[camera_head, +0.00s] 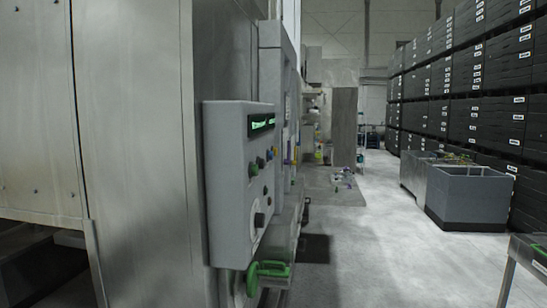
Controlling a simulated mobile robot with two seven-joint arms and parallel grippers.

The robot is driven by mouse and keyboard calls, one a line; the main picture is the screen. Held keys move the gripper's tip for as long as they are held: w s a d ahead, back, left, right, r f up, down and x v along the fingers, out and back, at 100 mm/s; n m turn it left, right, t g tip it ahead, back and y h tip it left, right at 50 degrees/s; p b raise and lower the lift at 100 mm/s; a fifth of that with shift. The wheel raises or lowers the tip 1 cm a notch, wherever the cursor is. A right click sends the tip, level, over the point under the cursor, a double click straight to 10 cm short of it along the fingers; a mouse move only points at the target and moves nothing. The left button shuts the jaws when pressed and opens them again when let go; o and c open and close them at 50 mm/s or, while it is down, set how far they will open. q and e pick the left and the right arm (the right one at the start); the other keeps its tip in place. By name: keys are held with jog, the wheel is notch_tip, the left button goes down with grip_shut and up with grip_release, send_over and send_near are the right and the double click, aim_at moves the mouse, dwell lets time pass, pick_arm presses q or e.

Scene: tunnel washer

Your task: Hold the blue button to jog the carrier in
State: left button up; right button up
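A grey control box (232,180) is mounted on the side of the tunnel washer (135,140), left of the picture's middle. I see its front face at a steep angle. The face carries a lit green display (262,123), a green button (253,169), a black knob (260,220) and several small coloured controls. A green part (266,271) shows low, just below the box. I cannot make out the carrier. Neither of my grippers is in view.
Tall racks of dark bins (470,110) line the right side. A large grey crate (470,197) stands on the floor before them. The corner of a table (530,255) shows at the lower right. The pale floor (385,250) between is clear.

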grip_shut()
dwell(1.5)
